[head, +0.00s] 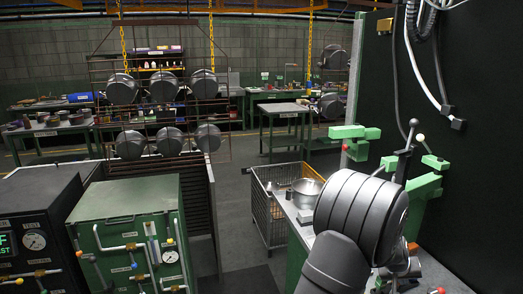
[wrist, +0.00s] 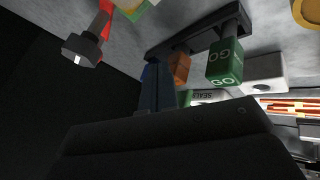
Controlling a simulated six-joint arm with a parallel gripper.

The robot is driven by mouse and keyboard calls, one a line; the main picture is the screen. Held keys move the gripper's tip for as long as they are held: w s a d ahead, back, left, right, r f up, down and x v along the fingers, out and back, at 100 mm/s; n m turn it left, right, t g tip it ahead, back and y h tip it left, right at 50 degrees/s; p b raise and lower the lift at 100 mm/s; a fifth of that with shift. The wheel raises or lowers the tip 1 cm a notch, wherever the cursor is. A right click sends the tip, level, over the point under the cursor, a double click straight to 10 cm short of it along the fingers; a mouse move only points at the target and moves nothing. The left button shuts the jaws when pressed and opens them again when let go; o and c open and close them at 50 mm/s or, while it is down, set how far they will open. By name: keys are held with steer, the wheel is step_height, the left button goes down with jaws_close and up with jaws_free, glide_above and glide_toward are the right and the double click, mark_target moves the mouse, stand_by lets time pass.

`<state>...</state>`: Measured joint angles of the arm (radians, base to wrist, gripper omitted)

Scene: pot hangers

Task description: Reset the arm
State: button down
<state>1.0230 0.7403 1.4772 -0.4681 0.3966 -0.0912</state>
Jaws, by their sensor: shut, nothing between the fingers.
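My arm shows as large grey links at the right of the head view, over the bench top. In the wrist view my gripper (wrist: 157,72) shows as narrow dark fingers close together, with nothing held between them. The dark body of the gripper fills the bottom of that view. Beyond the fingers are a green block marked GO (wrist: 225,64) and an orange block (wrist: 180,68). I cannot tell how far the fingertips are from them. In the head view the gripper is mostly hidden behind my arm.
Several grey pots (head: 164,87) hang on a wire rack (head: 186,128) with yellow chains. A metal bowl (head: 306,192) stands on the bench left of my arm. A wire cart (head: 268,212) stands beside the bench. A green machine (head: 128,205) is at front left. A dark panel (head: 470,150) rises at right.

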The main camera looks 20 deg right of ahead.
steer(key=shift+w+a+v, duration=0.1)
steer(key=shift+a+v, duration=0.05)
steer(key=shift+v, duration=0.75)
steer(key=shift+w+a+v, duration=0.15)
steer(key=shift+v, duration=0.7)
steer(key=shift+f, duration=0.15)
steer(key=c, duration=1.2)
jaws_free()
steer(key=m+t+y, duration=0.2)
steer(key=m+y, duration=0.1)
steer(key=m, duration=0.5)
glide_toward(442, 290)
steer(key=x, duration=1.1)
steer(key=shift+f, duration=0.15)
